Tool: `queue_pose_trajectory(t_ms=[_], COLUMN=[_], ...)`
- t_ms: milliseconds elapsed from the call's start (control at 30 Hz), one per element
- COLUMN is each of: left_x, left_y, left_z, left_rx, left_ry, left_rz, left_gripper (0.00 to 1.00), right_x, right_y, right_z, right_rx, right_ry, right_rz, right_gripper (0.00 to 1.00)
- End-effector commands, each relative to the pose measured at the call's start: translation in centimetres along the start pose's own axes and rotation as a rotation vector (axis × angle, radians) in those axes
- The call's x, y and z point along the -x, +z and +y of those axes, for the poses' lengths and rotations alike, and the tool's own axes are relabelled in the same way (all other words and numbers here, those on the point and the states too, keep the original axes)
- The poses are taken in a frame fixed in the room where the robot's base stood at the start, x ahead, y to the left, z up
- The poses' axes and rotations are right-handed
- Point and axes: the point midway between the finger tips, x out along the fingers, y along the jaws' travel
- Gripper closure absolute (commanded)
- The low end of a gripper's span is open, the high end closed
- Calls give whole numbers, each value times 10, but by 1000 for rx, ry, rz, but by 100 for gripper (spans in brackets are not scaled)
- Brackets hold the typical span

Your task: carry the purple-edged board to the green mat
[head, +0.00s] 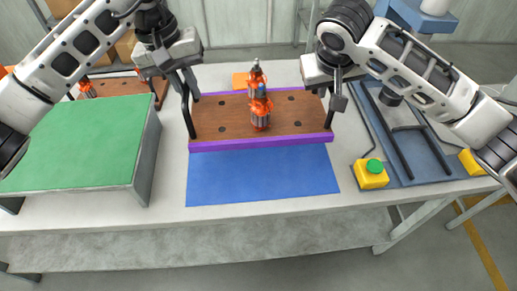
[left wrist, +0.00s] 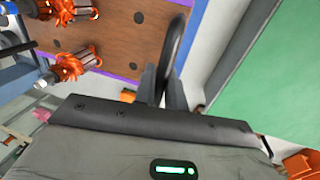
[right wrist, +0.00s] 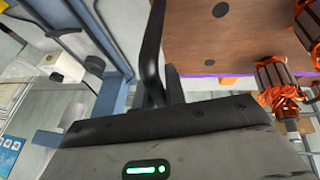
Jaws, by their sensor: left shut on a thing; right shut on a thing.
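The purple-edged board (head: 220,146) has a brown wooden top with dark holes and a black handle at each end. Two armatures with orange windings (head: 261,108) stand upright on it. My left gripper (head: 186,84) is shut on the board's left handle, which also shows in the left wrist view (left wrist: 178,45). My right gripper (head: 335,94) is shut on the right handle, seen in the right wrist view (right wrist: 152,50). The board is over the back of the blue mat; I cannot tell whether it is lifted. The green mat (head: 80,142) lies on a raised block at the left.
The blue mat (head: 265,178) is bare in front of the board. A yellow box with a green button (head: 371,174) and a blue-grey fixture (head: 425,160) stand at the right. Another brown board (head: 128,86) lies behind the green mat. The green mat's top is clear.

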Motion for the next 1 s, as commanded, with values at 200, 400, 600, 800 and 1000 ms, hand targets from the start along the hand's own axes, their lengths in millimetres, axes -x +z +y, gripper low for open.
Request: queue_pose_trajectory(t_ms=[200,400,600,800,1000], left_x=[4,5,16,30,40], left_y=[0,-1,-1,-1,-1], left_z=[0,0,2,5,7], left_rx=[2,2,2,2,2], left_ry=[-1,-1,0,-1,-1], left_rz=[2,3,5,4,3], left_gripper=[100,100,100,100,100], right_x=[3,4,15,27,37], right_y=[-2,-2,-7,-12,-16], right_z=[2,2,4,7,10], right_rx=[-2,-2,-4,-3,-3], right_ry=[2,2,2,2,3], right_rz=[3,3,4,3,3], right_gripper=[100,100,100,100,100])
